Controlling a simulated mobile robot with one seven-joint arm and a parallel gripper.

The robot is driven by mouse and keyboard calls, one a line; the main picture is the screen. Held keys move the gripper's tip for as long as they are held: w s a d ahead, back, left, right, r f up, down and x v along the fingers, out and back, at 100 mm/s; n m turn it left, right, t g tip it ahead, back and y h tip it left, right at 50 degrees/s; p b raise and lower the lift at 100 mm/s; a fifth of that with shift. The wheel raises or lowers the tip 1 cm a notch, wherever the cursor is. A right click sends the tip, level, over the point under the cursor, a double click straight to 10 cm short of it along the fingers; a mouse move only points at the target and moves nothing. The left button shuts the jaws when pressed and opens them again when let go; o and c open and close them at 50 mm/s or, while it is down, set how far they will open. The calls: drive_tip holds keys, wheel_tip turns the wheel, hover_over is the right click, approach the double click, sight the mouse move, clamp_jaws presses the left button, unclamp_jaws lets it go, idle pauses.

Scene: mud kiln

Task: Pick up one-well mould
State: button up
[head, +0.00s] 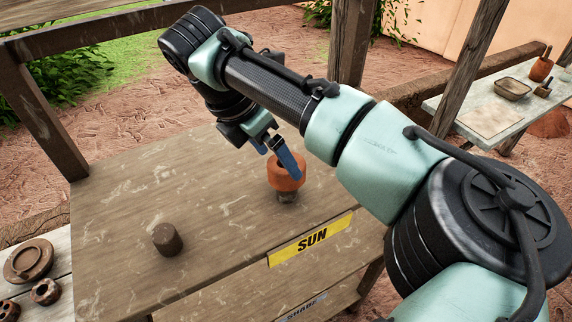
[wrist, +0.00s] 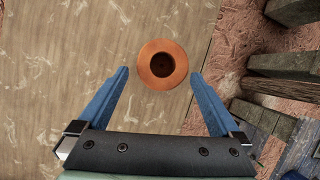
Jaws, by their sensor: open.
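An orange-brown round clay piece with a single dark well in its top, which fits the one-well mould (head: 286,172), stands on the wooden table near its far right part, with a small dark piece under it. The wrist view shows the mould (wrist: 148,74) from above, centred between the fingertips. My gripper (head: 288,160) is open with blue fingers and is at the mould's top in the head view. In the wrist view my gripper (wrist: 160,73) has a tip on each side of the mould, with gaps. Contact and exact height cannot be told.
A dark brown cylinder (head: 167,239) stands on the table's near left. A yellow SUN label (head: 311,239) is on the front edge, with a SHADE label (head: 303,307) below. A lower bench at left holds ring-shaped pieces (head: 30,261). Another table (head: 490,118) stands at far right.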

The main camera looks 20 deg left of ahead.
drive_tip(key=x, duration=0.2)
drive_tip(key=p+x, duration=0.1)
drive_tip(key=x, duration=0.1)
drive_tip(key=shift+w+d, duration=0.2)
drive_tip(key=shift+d, duration=0.05)
drive_tip(key=shift+r, duration=0.1)
drive_tip(key=c, duration=1.5)
